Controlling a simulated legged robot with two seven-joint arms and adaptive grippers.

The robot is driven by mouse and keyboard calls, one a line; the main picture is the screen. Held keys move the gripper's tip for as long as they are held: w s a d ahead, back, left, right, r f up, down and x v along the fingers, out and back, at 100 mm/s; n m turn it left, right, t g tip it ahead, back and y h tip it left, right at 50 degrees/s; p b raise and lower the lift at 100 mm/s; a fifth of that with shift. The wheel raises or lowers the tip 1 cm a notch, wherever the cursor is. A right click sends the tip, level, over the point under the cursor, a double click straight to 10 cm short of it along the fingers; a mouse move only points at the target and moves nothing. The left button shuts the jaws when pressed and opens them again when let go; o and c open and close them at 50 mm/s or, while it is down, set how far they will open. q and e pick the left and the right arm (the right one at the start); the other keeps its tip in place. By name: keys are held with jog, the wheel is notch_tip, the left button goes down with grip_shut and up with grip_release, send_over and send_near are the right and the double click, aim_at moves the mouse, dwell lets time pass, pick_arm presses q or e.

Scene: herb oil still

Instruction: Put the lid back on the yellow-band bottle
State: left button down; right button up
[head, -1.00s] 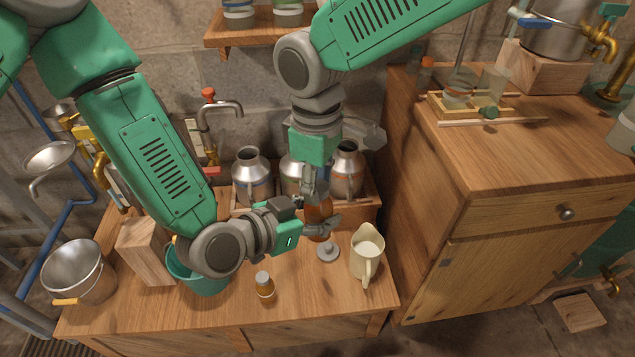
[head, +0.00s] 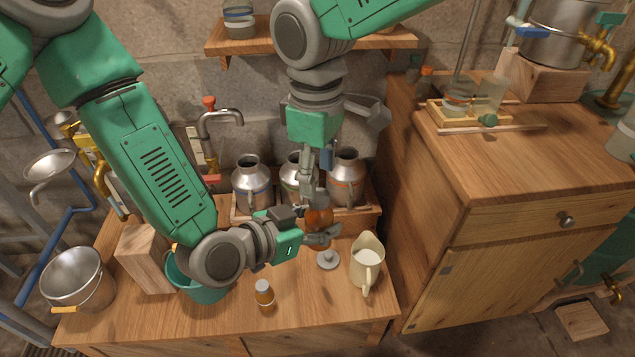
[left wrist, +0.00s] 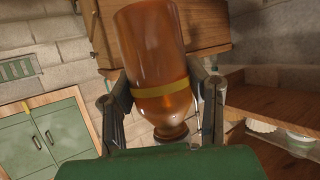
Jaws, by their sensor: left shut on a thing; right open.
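The amber bottle with a yellow band (left wrist: 165,91) is between the two fingers of my left gripper (left wrist: 166,105), which is shut on it. In the head view this bottle (head: 318,217) shows above the wooden table, partly hidden by my left gripper (head: 326,236). Its neck points down in the left wrist view; whether a lid is on its mouth cannot be told. My right gripper (head: 313,192) points down, open, just above and behind the bottle. A grey round piece with a knob (head: 328,260), possibly the lid, lies on the table below my left gripper.
A cream pitcher (head: 367,265) stands right of the grey piece. A small capped amber bottle (head: 264,296) stands near the front. A teal bucket (head: 200,292) is partly under my left arm. Metal cans (head: 252,185) stand in a crate behind. The front right tabletop is clear.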

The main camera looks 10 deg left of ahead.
aim_at(318, 194)
jog(key=shift+c, duration=0.2)
jog(key=shift+s+a+r+n, duration=0.1)
jog(key=shift+s+r+n, duration=0.1)
jog(key=shift+n, duration=0.35)
jog(key=shift+s+a+r+n, duration=0.1)
jog(key=shift+s+r+n, duration=0.05)
jog(key=shift+n, duration=0.4)
jog(key=r+n, duration=0.1)
jog(key=n, duration=0.1)
jog(key=shift+w+r+n, duration=0.15)
jog(key=shift+r+n, duration=0.2)
jog(key=shift+n, duration=0.05)
jog(key=shift+w+d+r+n, duration=0.25)
jog(key=shift+r+n, duration=0.25)
jog(key=shift+n, duration=0.2)
jog(key=shift+a, duration=0.1)
jog(key=shift+f, duration=4)
jog(key=shift+c, duration=0.5)
